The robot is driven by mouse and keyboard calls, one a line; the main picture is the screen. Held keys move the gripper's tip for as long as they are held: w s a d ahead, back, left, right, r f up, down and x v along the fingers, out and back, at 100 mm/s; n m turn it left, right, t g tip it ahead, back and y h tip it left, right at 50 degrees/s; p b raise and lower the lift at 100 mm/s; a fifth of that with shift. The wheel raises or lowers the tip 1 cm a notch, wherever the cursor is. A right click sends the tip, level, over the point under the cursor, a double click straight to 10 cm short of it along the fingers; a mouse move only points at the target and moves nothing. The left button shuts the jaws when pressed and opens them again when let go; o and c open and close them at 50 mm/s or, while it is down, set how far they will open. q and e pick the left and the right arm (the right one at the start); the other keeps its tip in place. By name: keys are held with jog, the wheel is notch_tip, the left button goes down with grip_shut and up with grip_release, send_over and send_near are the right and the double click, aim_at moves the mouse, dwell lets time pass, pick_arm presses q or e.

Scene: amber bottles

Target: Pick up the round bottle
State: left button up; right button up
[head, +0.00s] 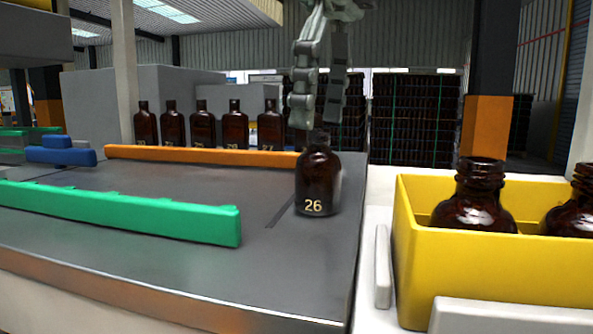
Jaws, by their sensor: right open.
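A round amber bottle (318,183) marked 26 stands upright on the grey table near its right edge. My right gripper (321,122) points down from above, with its two fingers apart at the bottle's neck. The fingers partly cover the neck, and I cannot tell whether they touch it. My left gripper is not in the head view.
A yellow crate (490,265) with brown bottles (473,200) stands right of the table. An orange rail (200,155) and a green rail (120,212) lie left of the bottle. Several amber bottles (235,128) stand in a row behind the orange rail.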

aim_at(317, 152)
jog(key=shift+f, duration=0.25)
notch_tip(317, 152, down, 6)
jog(key=shift+a+f+b, duration=0.15)
jog(key=shift+f+b, duration=0.05)
jog(key=shift+b, duration=0.4)
jog(key=shift+a+f, duration=0.1)
jog(key=shift+f, duration=0.25)
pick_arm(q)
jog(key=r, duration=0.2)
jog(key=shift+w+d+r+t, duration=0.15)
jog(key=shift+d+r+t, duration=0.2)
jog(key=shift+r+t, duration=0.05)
pick_arm(e)
jog(key=c, duration=1.3)
jog(key=shift+r, duration=0.1)
